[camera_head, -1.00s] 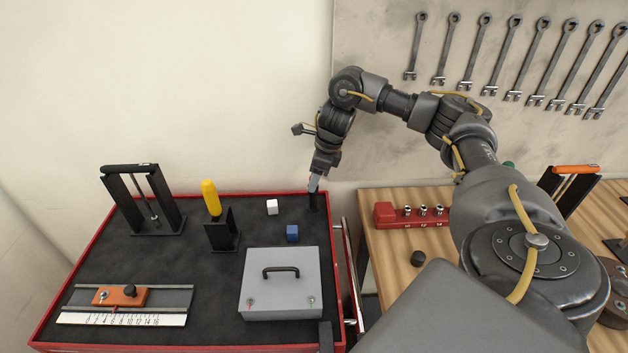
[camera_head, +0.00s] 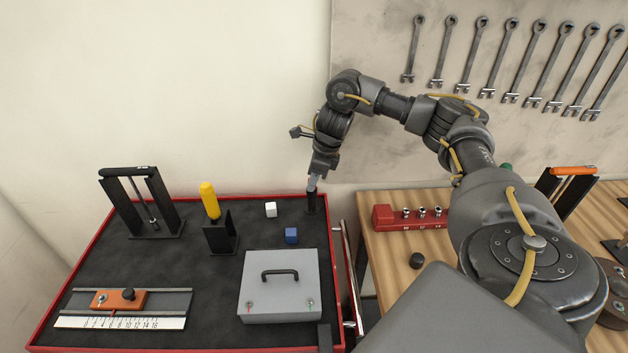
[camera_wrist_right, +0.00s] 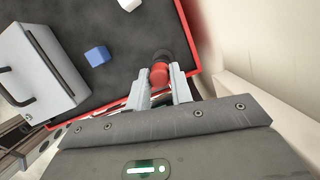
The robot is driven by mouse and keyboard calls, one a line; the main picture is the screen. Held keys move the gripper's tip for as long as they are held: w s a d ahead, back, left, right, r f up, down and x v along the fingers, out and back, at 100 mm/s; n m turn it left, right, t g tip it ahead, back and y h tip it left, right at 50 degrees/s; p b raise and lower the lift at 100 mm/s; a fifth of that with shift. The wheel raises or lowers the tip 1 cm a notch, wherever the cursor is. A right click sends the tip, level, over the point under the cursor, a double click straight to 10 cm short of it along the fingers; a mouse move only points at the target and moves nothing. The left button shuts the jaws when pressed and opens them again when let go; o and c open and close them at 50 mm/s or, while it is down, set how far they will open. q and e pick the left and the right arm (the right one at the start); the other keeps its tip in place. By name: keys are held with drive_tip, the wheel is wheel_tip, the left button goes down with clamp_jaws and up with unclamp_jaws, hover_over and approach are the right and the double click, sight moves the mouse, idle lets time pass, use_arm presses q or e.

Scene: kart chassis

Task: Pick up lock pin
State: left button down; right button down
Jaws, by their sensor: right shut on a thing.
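The lock pin shows in the right wrist view as a red rounded head (camera_wrist_right: 159,74) above a dark round holder (camera_wrist_right: 161,56). In the head view the dark upright holder (camera_head: 311,203) stands at the back right corner of the red-edged tray. My right gripper (camera_head: 312,184) points down onto it. In the right wrist view my right gripper (camera_wrist_right: 163,82) has its two pale fingers on either side of the red head and is shut on it. The pin's lower part is hidden. My left gripper is not in view.
A grey box with a handle (camera_head: 252,302), a blue cube (camera_head: 291,235) and a white cube (camera_head: 271,209) are on the tray, left of the holder. The tray's red rim (camera_head: 262,196) runs close behind it. A red socket rack (camera_head: 383,218) is on the wooden bench at right.

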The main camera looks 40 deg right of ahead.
wheel_tip(320, 180, up, 18)
drive_tip(key=p, duration=0.4)
idle(0.4)
drive_tip(key=shift+f, duration=0.15)
